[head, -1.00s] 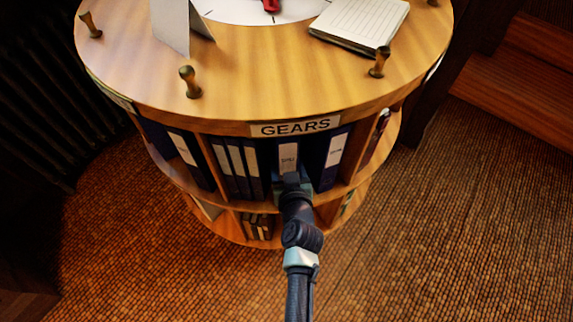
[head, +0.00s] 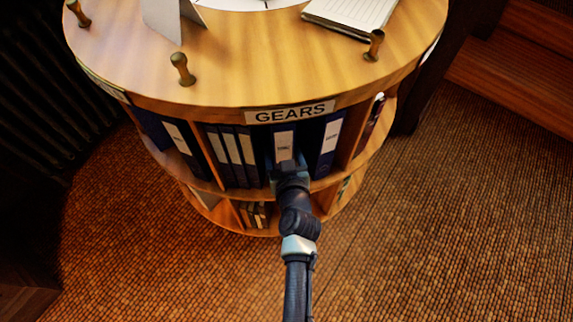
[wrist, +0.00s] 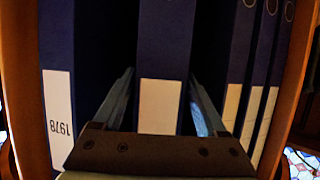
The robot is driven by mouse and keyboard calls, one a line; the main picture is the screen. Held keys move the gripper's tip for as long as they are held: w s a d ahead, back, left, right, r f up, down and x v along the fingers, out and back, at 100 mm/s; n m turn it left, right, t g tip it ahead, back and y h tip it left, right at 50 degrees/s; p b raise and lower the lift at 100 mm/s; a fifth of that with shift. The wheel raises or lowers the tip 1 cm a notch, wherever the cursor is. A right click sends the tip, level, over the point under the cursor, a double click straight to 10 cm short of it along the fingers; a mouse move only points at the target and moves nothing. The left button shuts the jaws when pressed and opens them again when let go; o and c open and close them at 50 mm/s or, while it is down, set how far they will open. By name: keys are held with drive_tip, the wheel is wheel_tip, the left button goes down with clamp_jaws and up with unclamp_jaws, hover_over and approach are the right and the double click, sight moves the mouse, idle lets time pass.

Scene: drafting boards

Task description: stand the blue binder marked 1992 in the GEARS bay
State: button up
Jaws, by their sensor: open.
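The GEARS sign (head: 291,112) is on the rim above a bay of the round shelf unit. A blue binder (head: 284,146) with a white label stands upright in this bay. Its mark is too small to read in the head view and hidden in the wrist view (wrist: 164,40). My gripper (head: 288,170) is at the binder's lower front. In the wrist view, the open fingers (wrist: 162,98) lie one on each side of the binder, with gaps. I cannot make out a 1992 mark on any binder.
Right of it in the head view stands a blue binder (head: 328,145), marked 1978 in the wrist view (wrist: 58,115). Several blue binders (head: 232,155) stand left. Wooden dividers (head: 368,128) bound the bay. Pegs (head: 182,68) and a notepad (head: 352,14) are on top.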

drive_tip(key=p+v, duration=0.1)
drive_tip(key=v, duration=1)
drive_tip(key=shift+s, duration=0.3)
idle(0.4)
